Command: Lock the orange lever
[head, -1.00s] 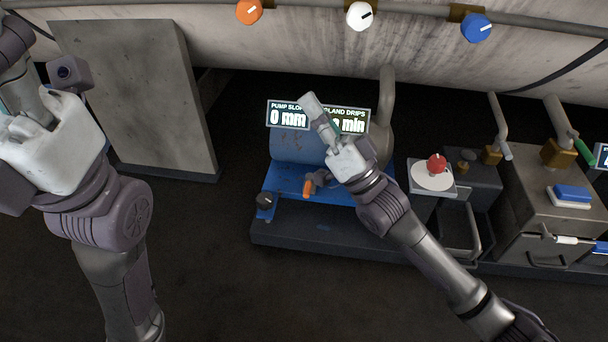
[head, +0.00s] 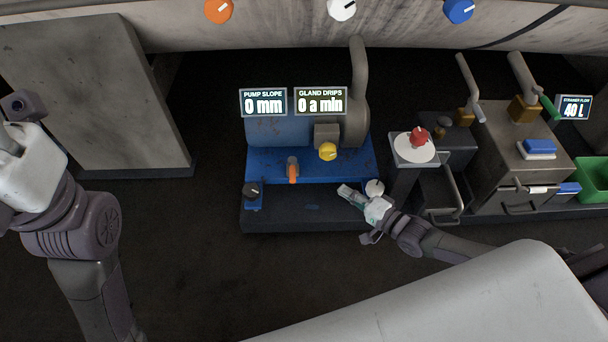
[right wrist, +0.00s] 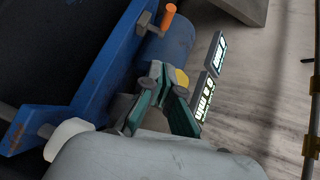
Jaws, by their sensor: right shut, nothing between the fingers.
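The orange lever (head: 292,174) is mounted on the blue pump base, its orange grip hanging down from a grey bracket. It also shows at the top of the right wrist view (right wrist: 168,16). My right gripper (head: 346,191) is shut and empty, to the right of and below the lever in the head view, clear of it. Its closed fingers show in the right wrist view (right wrist: 157,78), with a gap to the lever. My left gripper (head: 12,140) is at the left edge, partly cut off, far from the lever.
A black knob (head: 252,191) stands left of the lever. A yellow knob (head: 327,152) and a white knob (head: 374,188) stand to its right. Two displays (head: 263,103) sit above. A red knob on a white disc (head: 418,137) stands further right. The dark floor in front is open.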

